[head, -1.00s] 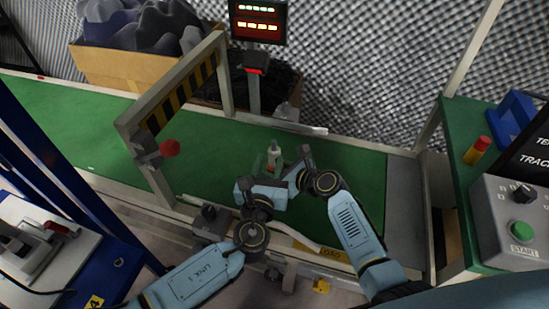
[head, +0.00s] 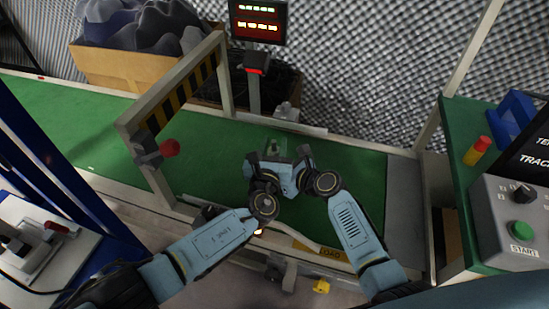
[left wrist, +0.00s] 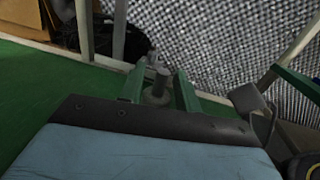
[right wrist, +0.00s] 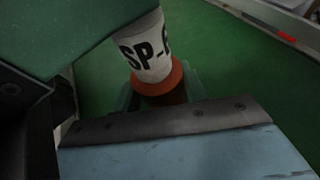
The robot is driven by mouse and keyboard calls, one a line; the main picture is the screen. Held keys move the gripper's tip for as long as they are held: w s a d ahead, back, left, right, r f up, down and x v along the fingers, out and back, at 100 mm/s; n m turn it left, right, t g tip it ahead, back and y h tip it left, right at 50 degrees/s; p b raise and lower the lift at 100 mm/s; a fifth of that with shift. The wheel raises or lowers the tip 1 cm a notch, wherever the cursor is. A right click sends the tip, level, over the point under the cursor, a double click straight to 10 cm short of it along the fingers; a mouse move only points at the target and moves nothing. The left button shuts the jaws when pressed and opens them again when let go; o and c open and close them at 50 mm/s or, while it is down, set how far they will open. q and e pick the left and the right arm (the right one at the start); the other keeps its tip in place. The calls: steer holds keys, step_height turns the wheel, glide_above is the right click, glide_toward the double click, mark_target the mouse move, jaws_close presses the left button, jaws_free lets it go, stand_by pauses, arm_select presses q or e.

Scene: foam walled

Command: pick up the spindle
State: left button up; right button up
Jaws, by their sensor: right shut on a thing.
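The spindle (right wrist: 152,60) shows in the right wrist view as a pale cylinder with black "SP-" lettering above an orange collar. My right gripper (right wrist: 160,95) is shut on it around the collar, with a finger on each side. In the head view the spindle (head: 274,147) is small and partly hidden by the grippers over the green belt. My left gripper (head: 272,162) is close beside the right one. In the left wrist view its green fingers stand apart, either side of a grey upright piece (left wrist: 157,87), with gaps showing; I cannot tell if this is part of the spindle.
The green conveyor belt (head: 350,180) runs under both grippers. A display post (head: 254,85) rises behind. A control box (head: 510,215) sits on the right bench.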

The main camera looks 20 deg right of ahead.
arm_select(q)
jaws_close()
steer(key=shift+r, duration=0.15)
stand_by(0.4)
step_height(320, 180, up, 10)
steer(key=shift+f, duration=0.1)
stand_by(0.3)
arm_select(e)
steer(key=o, duration=1.1)
